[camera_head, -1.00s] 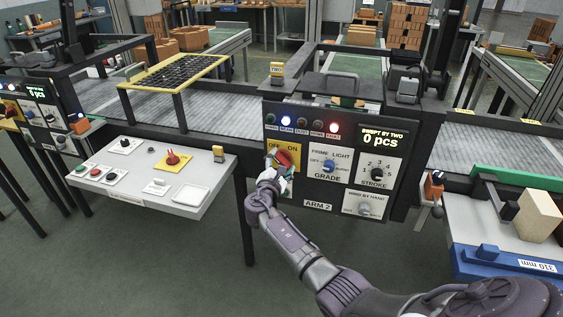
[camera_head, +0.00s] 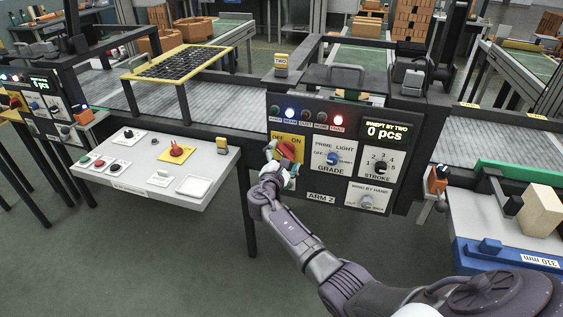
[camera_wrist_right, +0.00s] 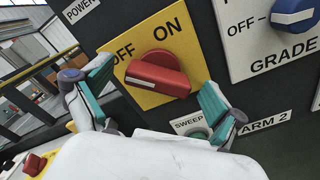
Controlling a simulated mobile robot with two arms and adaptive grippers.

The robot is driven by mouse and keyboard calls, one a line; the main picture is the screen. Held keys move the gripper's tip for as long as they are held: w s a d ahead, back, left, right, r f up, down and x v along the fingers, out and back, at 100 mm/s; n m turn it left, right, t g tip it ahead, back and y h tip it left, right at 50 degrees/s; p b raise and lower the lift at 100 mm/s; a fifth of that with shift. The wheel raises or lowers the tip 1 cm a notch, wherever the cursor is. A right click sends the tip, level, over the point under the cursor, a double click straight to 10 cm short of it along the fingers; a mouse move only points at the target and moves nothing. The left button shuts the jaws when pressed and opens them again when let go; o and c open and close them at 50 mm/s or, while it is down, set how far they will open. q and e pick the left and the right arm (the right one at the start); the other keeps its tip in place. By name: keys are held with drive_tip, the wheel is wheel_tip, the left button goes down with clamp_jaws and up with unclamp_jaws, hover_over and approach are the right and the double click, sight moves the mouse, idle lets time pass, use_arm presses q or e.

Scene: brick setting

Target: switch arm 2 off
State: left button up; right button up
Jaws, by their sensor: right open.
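Arm 2's power switch is a red rotary knob (camera_wrist_right: 158,74) on a yellow plate (camera_wrist_right: 172,32) marked OFF at left and ON at right. In the wrist view, the knob's bar runs from near the OFF side down to the right. In the head view the knob (camera_head: 291,150) is partly covered by my right gripper (camera_head: 280,165). My right gripper (camera_wrist_right: 158,98) is open, its teal fingertips on either side of the knob with visible gaps; I see no contact. The ARM 2 panel (camera_head: 300,181) faces me. My left gripper is not in view.
The same panel has a blue grade knob (camera_head: 333,158), a black stroke knob (camera_head: 380,167) and a lamp row with blue and red lit. The display (camera_head: 385,131) reads 0 pcs. A grey console (camera_head: 140,185) with a red knob on a yellow plate stands at left.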

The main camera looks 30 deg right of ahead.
drive_tip(key=v, duration=1.1)
drive_tip(key=shift+s+a, duration=0.25)
drive_tip(key=shift+a, duration=0.1)
